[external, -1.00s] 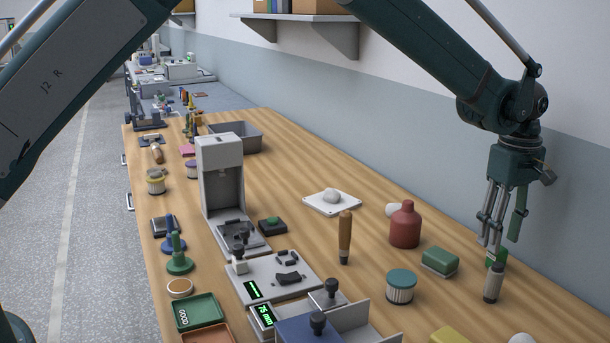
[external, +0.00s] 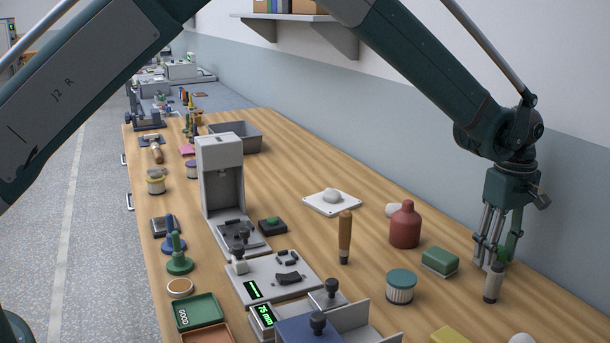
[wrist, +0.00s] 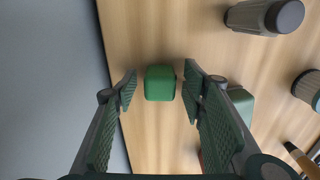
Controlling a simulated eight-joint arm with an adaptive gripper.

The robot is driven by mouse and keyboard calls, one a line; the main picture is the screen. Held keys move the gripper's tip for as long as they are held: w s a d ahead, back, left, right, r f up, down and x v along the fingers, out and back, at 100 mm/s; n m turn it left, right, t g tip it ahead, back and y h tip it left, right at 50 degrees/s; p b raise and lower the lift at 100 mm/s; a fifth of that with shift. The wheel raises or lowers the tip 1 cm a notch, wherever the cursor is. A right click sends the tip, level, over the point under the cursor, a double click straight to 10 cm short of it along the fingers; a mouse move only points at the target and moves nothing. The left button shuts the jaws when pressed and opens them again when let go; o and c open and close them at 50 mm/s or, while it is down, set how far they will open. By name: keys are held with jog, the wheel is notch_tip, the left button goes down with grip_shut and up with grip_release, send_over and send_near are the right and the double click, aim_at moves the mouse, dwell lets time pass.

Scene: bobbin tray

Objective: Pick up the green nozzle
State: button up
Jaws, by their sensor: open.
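A small green piece with a squarish top, which looks to be the green nozzle (wrist: 160,84), sits on the wooden table between my fingertips in the wrist view. In the external view it is mostly hidden behind my fingers, with a bit of green (external: 506,252) showing. My gripper (external: 491,262) points down at the right of the table near the wall. In the wrist view my gripper (wrist: 160,80) is open, with a finger on each side of the green piece and gaps on both sides. Its exact height over the piece is hard to tell.
A grey dark-capped cylinder (external: 493,285) stands close by, also in the wrist view (wrist: 262,17). A green box (external: 440,262), teal-lidded jar (external: 400,288) and red bottle (external: 405,225) stand leftward. The wall (wrist: 45,90) runs close beside.

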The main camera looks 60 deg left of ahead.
dwell(0.3)
jog(key=c, duration=0.9)
jog(key=shift+c, duration=0.2)
jog(key=shift+r, duration=5)
